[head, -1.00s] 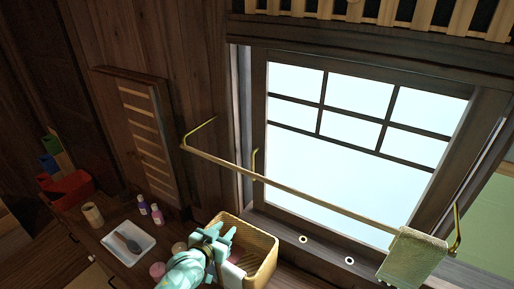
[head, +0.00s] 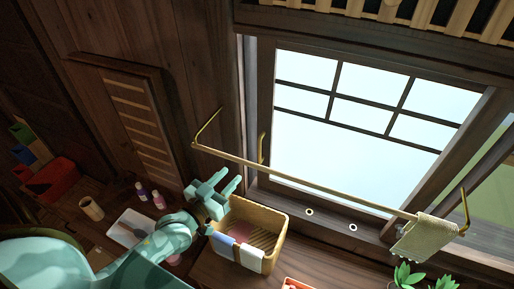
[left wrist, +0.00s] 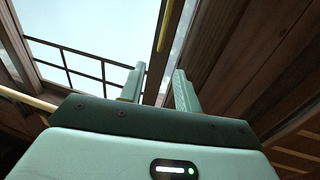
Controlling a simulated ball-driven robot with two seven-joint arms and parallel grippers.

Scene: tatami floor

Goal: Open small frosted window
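The small frosted window (head: 340,165) has a dark wooden frame with thin bars across its upper part and pale, bright glass. It fills the upper right of the head view and shows at the upper left of the left wrist view (left wrist: 78,60). My left gripper (head: 231,174) is open and empty, left of the window's lower left corner and above the woven basket. In the left wrist view its two fingers (left wrist: 158,80) stand apart with nothing between them. My right gripper is not in view.
A brass towel rail (head: 300,182) crosses in front of the window, with a towel (head: 422,236) at its right end. The basket (head: 275,228) holds cloths. A white tray (head: 128,232), bottles (head: 158,201) and a green plant (head: 408,276) stand around the counter.

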